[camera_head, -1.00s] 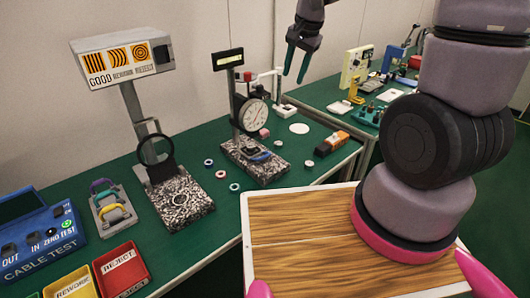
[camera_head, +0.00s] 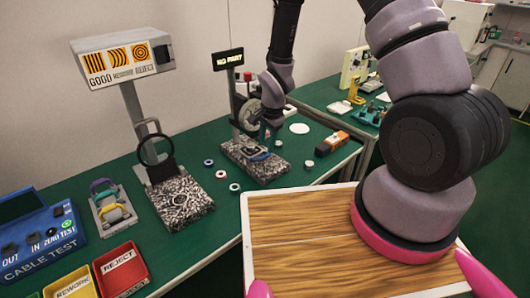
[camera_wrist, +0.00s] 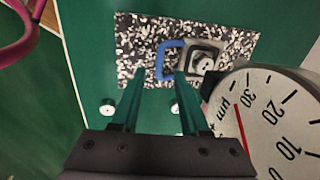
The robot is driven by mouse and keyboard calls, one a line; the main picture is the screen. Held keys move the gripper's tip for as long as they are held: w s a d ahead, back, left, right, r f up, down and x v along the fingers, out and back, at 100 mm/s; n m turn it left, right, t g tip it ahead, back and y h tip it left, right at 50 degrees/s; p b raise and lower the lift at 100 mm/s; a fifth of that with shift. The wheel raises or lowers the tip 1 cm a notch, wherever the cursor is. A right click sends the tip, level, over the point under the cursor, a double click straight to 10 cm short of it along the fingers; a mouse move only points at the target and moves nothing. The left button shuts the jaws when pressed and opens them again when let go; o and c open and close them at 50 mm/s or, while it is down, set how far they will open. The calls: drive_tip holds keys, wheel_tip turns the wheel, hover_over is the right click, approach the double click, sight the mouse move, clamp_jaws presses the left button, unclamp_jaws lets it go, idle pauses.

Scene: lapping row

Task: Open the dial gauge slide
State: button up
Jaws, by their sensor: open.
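The dial gauge stand has a speckled base (camera_head: 243,158) on the green bench, with a sign above it reading "NO PART" (camera_head: 229,60). Its round dial is partly hidden behind my arm in the head view, and shows large at the right of the wrist view (camera_wrist: 275,115). A blue U-shaped handle (camera_wrist: 162,62) sits on the base beside a grey square slide (camera_wrist: 193,47) with a pale round piece in its middle. My gripper (camera_wrist: 159,78) is open and empty, teal fingers pointing at the handle. Its tips appear just short of the handle; contact is unclear.
Left of the gauge stands a comparator with a ring lens (camera_head: 156,150) on another speckled base. Small rings and discs (camera_head: 234,187) lie loose on the bench. An orange and black item (camera_head: 332,143) lies to the right. A wooden-topped tray (camera_head: 300,235) is in front.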

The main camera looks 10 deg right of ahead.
sight(265, 157)
drive_tip(key=shift+w+a+f, duration=0.1)
drive_tip(key=shift+w+f, duration=0.1)
drive_tip(key=shift+f, duration=0.95)
drive_tip(key=shift+w+a+f, duration=0.1)
drive_tip(key=shift+w+f, duration=0.05)
drive_tip(key=shift+f, duration=1)
clamp_jaws()
